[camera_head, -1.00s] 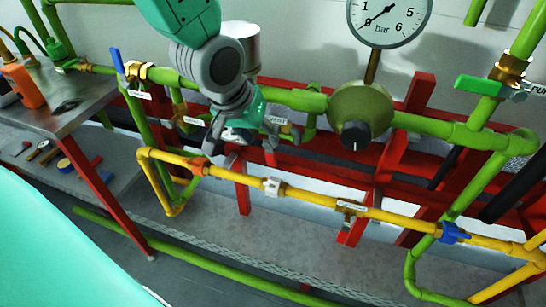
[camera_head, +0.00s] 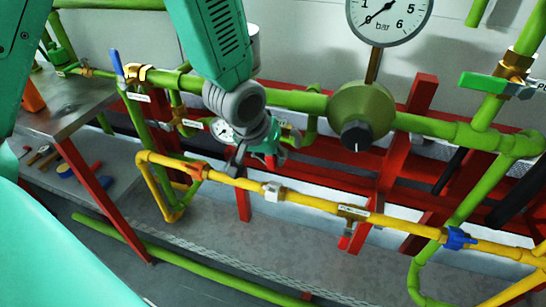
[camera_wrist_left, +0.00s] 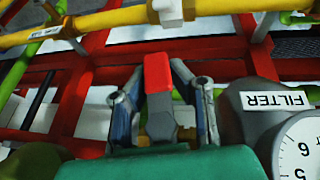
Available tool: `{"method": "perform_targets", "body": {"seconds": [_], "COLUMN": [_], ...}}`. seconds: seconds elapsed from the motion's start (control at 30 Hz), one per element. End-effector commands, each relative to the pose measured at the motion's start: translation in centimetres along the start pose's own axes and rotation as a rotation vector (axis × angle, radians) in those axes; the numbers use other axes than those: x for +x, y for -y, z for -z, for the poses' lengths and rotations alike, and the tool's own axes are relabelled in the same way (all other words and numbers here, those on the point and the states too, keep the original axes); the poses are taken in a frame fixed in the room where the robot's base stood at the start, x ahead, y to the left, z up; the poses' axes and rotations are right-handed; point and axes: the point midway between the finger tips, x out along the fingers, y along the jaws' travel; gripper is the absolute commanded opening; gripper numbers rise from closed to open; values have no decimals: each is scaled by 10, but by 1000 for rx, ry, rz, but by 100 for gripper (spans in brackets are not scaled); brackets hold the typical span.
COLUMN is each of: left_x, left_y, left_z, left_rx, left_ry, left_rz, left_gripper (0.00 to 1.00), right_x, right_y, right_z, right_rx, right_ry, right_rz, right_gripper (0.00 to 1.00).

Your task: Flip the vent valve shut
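A red lever handle (camera_wrist_left: 158,72) stands between the two fingers of my left gripper (camera_wrist_left: 158,85) in the left wrist view. The fingers are spread, one on each side of it, close to its sides. I cannot tell whether they touch it. In the head view my left gripper (camera_head: 263,158) is at the green pipework, below the thick green pipe. The valve body is mostly hidden by my gripper. My right gripper is not in view.
A small gauge (camera_head: 222,130) sits left of my wrist. The filter label (camera_wrist_left: 273,100) is beside the gripper. A yellow pipe (camera_head: 320,200) runs in front, with a blue-handled valve (camera_head: 458,238). A round green regulator (camera_head: 360,115) and large gauge (camera_head: 388,18) are at right.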

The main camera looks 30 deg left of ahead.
Motion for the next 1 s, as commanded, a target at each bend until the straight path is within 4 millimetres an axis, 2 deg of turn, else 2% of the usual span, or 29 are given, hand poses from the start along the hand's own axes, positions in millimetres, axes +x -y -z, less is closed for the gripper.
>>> {"method": "perform_targets", "body": {"seconds": [0.37, 0.7, 1.0], "left_x": [-1, -4, -2], "left_y": [1, 8, 10], "left_z": [-4, -5, -7], "left_rx": [3, 60, 74], "left_ry": [9, 15, 16], "left_rz": [3, 140, 177], "left_gripper": [0, 0, 0], "right_x": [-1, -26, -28], "right_y": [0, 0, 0], "right_z": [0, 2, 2], "right_rx": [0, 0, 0], "right_ry": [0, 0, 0], "right_rz": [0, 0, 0], "right_gripper": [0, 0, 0]}}
